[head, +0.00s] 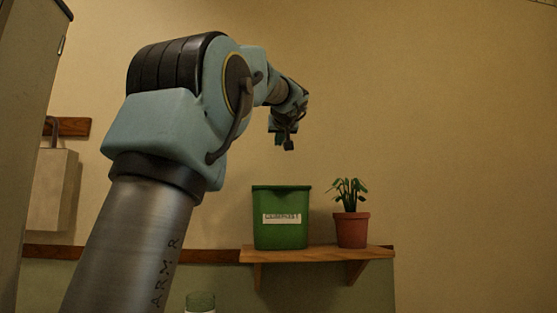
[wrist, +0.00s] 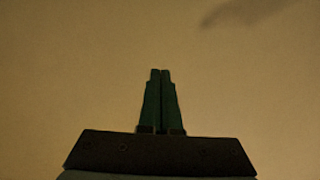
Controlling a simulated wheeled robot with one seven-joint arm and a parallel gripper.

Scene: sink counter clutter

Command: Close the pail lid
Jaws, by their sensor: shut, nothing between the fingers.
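A green pail (head: 280,228) with a white label stands upright on a wooden wall shelf (head: 330,253) in the head view. Its top edge looks level; from this low angle I cannot tell whether a lid lies on it or hangs behind it. My gripper (head: 289,146) is above the pail with a clear gap, its fingers pointing down. In the wrist view my gripper (wrist: 160,74) has its two fingers together with nothing between them, against a plain wall. The pail does not show in the wrist view.
A potted plant (head: 351,220) in a terracotta pot stands right of the pail on the shelf. A glass jar (head: 200,302) shows at the bottom edge. A pale box (head: 52,190) hangs at the left, near a tall cabinet (head: 28,110). The wall area at the right is clear.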

